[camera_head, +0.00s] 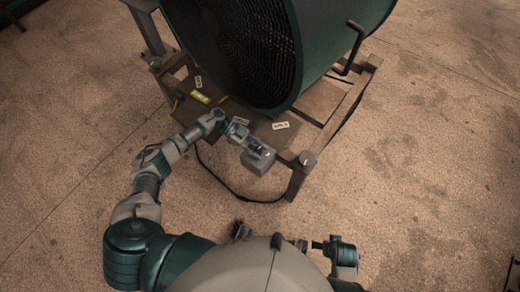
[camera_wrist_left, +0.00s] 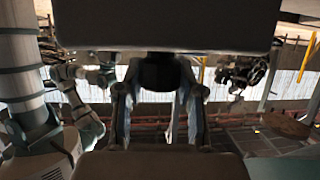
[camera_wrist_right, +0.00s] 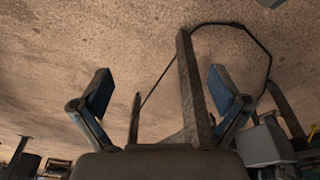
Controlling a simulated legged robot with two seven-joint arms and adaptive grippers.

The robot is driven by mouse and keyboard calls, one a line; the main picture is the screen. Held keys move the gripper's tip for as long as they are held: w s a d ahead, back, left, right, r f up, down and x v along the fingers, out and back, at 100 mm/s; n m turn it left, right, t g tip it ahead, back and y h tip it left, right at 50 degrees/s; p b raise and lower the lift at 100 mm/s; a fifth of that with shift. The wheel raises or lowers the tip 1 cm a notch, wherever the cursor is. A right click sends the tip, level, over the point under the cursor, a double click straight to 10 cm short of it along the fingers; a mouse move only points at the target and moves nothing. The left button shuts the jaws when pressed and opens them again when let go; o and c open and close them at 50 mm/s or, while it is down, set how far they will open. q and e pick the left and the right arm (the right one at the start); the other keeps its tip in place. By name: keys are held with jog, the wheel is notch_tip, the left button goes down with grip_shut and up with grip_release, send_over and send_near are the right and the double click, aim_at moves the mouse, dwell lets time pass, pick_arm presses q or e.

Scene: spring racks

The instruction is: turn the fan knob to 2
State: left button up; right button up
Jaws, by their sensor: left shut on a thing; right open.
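The fan (camera_head: 268,45) is a large dark green drum with a black grille. A grey box (camera_head: 258,165) sits at the front of its stand. The knob's markings and setting are hidden. My right gripper (camera_wrist_right: 163,90) is open and empty, low and away from the box.
The fan's stand (camera_head: 350,95) has a worn frame with legs and small labels (camera_head: 281,125). A small round grey piece (camera_head: 307,158) sits on its front corner. A black cable (camera_head: 225,183) loops below onto the floor. The brown floor to the right is clear.

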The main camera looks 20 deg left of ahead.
pick_arm(q)
jog(key=shift+a+f+m+g+b, duration=0.25)
jog(key=shift+f+m+g+b, duration=0.15)
jog(key=shift+m+g+b, duration=0.15)
jog(key=shift+m+g+y+b, duration=0.4)
jog(key=shift+m+g+b, duration=0.2)
jog(key=shift+b, duration=0.3)
jog(key=shift+r+m+g+y+b, duration=0.15)
jog(key=shift+m+g+y+b, duration=0.25)
jog(key=shift+m+g+b, duration=0.25)
jog(key=shift+w+r, duration=0.1)
pick_arm(e)
jog(key=w+a+r+t+y, duration=0.1)
jog(key=w+a+r+t, duration=0.1)
jog(key=w, duration=0.4)
jog(key=w+a+r+t+y, duration=0.1)
jog(key=w+a+r+t, duration=0.1)
jog(key=w+r+t, duration=0.3)
jog(key=shift+w+r+t, duration=0.2)
jog(key=shift+w+t, duration=0.1)
jog(key=shift+w, duration=0.05)
jog(key=shift+a, duration=0.1)
pick_arm(q)
jog(key=o, duration=1.2)
jog(key=shift+w, duration=0.1)
pick_arm(e)
jog(key=shift+w+a+f, duration=0.1)
jog(key=shift+w+a, duration=0.05)
jog(key=shift+w, duration=0.05)
